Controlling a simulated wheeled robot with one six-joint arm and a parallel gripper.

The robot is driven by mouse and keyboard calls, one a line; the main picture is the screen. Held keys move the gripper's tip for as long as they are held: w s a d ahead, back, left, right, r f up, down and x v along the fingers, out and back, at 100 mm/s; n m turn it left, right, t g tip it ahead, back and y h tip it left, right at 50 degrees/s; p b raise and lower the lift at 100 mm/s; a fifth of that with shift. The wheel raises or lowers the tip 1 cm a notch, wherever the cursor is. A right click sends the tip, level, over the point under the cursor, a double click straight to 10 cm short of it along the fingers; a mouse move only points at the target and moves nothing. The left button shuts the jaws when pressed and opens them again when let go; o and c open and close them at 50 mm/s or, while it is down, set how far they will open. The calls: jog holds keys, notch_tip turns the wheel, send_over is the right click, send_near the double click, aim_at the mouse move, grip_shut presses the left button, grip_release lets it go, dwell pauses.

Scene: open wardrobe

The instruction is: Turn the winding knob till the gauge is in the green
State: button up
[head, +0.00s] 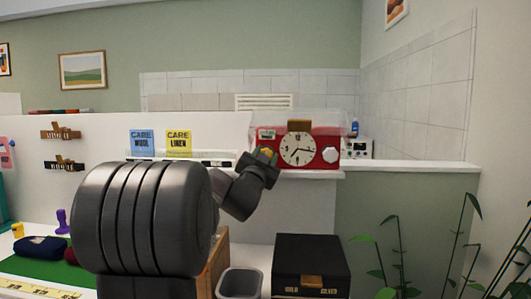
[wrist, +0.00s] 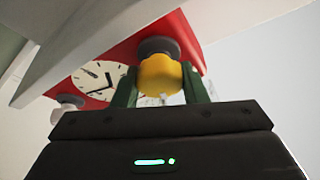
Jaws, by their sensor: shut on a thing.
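A red clock unit (head: 315,163) with a round white dial (head: 298,149) stands on the white ledge. My gripper (head: 266,153) is at its left front, shut on a yellow knob. In the wrist view the yellow knob (wrist: 160,75) sits between the green fingers of my gripper (wrist: 160,88), on a grey round base against the red face. A white knob (head: 331,155) is on the right of the dial and is free. A small pale panel (head: 267,134) shows at the upper left of the unit, above my gripper; its reading is too small to tell.
Blue (head: 142,142) and yellow (head: 179,143) care cards stand on the ledge left of the unit. Below are a black box (head: 311,262) and a grey bin (head: 240,283). Plants (head: 455,250) stand at the right. In the wrist view a white edge (wrist: 110,45) passes close by the unit.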

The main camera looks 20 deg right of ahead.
jog(key=shift+m, duration=0.3)
jog(key=o, duration=1)
jog(key=b+v, duration=0.1)
jog(key=v, duration=1.3)
jog(key=shift+r, duration=0.15)
jog(key=shift+w, duration=0.1)
